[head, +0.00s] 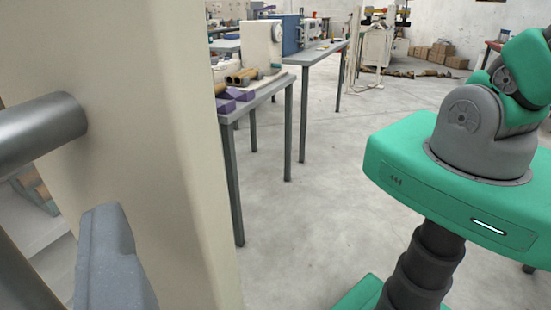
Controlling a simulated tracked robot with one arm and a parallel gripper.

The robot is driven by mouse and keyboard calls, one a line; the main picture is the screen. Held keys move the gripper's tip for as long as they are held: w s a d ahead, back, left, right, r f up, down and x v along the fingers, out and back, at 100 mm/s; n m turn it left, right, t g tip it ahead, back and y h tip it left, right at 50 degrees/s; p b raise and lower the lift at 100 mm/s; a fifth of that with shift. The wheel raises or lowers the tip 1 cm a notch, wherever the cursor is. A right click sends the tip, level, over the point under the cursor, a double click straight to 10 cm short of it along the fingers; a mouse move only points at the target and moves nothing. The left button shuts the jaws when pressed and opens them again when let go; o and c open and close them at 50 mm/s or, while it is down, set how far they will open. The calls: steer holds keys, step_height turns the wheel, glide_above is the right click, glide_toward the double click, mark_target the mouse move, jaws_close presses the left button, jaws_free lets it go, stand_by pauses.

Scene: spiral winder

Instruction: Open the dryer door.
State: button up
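A cream upright panel (165,110) fills the left of the head view, very close to the camera. It may be part of the dryer door, but I cannot tell for sure. A round grey metal bar (40,130), like a handle, meets the panel at the left. A grey finger of my gripper (113,260) shows at the lower left, in front of the panel. Its other finger is not clearly seen, so its opening and any contact with the bar cannot be told. Floor and brown pieces show left of the panel.
My green base and arm show at the right. Grey tables (318,52) with machines and purple blocks (235,96) stand beyond the panel. Cardboard boxes (440,53) lie at the back. The concrete floor (320,205) between the panel and my base is clear.

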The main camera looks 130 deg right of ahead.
mark_target(214, 173)
steer(key=shift+s+a, duration=0.1)
steer(key=shift+s, duration=0.55)
steer(key=s+p, duration=0.1)
steer(key=p, duration=0.1)
steer(key=s+p, duration=0.1)
steer(key=p, duration=0.2)
steer(key=shift+s+r, duration=0.35)
steer(key=s+p, duration=0.1)
steer(key=p, duration=0.4)
steer(key=shift+s, duration=0.25)
steer(key=shift+s+p, duration=0.5)
steer(key=shift+p, duration=0.7)
steer(key=shift+f, duration=0.15)
